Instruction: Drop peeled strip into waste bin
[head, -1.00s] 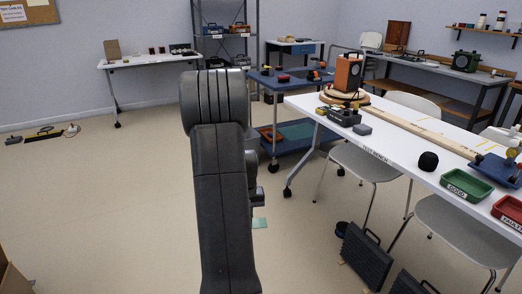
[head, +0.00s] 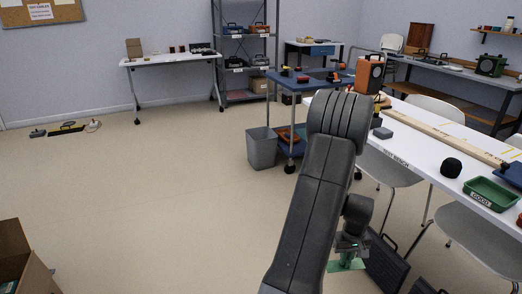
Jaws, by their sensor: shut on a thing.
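My gripper (head: 350,249) hangs below my arm at the lower right of the head view. A grey, open-topped waste bin (head: 262,149) stands upright on the floor in front of the blue cart. The bin is farther away than the gripper and to its upper left, well apart from the strip. Its inside is mostly hidden from this angle.
The blue cart (head: 291,84) stands behind the bin. The white test bench (head: 405,162) with chairs runs along the right. Dark panels (head: 385,262) stand near the gripper. A cardboard box (head: 22,262) is at lower left. The middle floor is clear.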

